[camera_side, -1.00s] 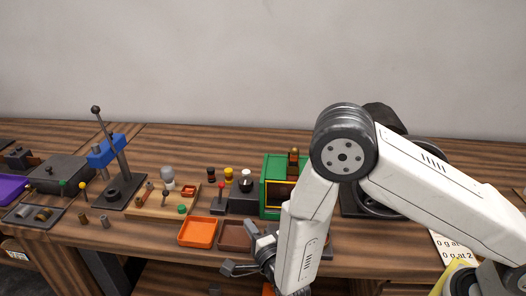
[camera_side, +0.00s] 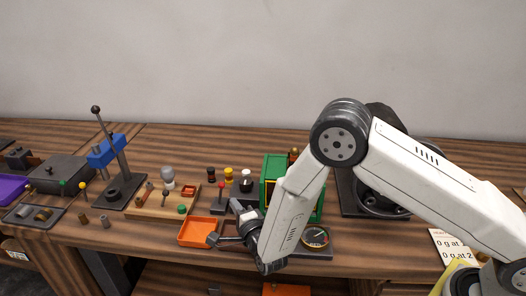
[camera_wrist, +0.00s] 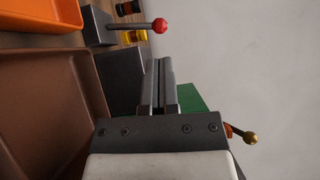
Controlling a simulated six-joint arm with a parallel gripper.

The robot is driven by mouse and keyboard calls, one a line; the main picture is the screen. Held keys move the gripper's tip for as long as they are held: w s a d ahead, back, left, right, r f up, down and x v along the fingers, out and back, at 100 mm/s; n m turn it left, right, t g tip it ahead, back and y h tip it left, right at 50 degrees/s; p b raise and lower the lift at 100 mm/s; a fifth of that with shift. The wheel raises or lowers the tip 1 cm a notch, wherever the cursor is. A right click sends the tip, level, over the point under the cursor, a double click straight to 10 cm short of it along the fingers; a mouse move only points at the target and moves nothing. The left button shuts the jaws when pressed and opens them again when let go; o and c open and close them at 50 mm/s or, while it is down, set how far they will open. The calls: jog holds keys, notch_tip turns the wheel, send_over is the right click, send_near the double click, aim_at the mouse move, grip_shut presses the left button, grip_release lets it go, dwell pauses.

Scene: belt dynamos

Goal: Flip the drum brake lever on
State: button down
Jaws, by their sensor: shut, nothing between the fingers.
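A lever with a red ball knob (camera_side: 221,185) stands on a small dark block between the orange tray and the green box. In the wrist view its red knob (camera_wrist: 160,26) and dark rod lie just beyond my fingertips, apart from them. A second lever with a brass ball (camera_wrist: 250,137) shows at the right of the wrist view, near the green box (camera_side: 270,172). I cannot tell by a label which one is the drum brake lever. My gripper (camera_side: 213,239) is shut and empty, in front of the orange tray's right side; its fingers also show in the wrist view (camera_wrist: 158,62).
The orange tray (camera_side: 197,245) lies left of my gripper. A brown tray (camera_wrist: 45,105) fills the wrist view's left. A round gauge (camera_side: 315,236) sits right of my forearm. A black wheel (camera_side: 375,208) stands behind my arm. Several small knobs and posts stand left on the bench.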

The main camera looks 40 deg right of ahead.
aim_at(220, 186)
jog(key=shift+w+d+r, duration=0.1)
jog(key=shift+w+d, duration=0.05)
jog(key=shift+w, duration=0.8)
jog(key=shift+w+d, duration=0.2)
jog(key=shift+w, duration=0.8)
jog(key=shift+w+d+r, duration=0.1)
jog(key=shift+w+d, duration=0.05)
jog(key=shift+w, duration=0.8)
jog(key=shift+w+a+r+n+g, duration=0.15)
jog(key=shift+w+a+n+g, duration=0.15)
jog(key=shift+n, duration=0.2)
jog(key=shift+w+a+r+n+g, duration=0.15)
jog(key=shift+w+a+n+g, duration=0.1)
jog(key=shift+n+g, duration=0.2)
jog(key=shift+w+a+r+n+g, duration=0.1)
jog(key=shift+w+a+n+g, duration=0.4)
jog(key=shift+n, duration=0.25)
jog(key=shift+w+a, duration=0.6)
jog(key=shift+a, duration=0.1)
jog(key=r+v, duration=0.1)
jog(key=v, duration=1.2)
jog(key=shift+a+r, duration=0.3)
jog(key=shift+r, duration=0.1)
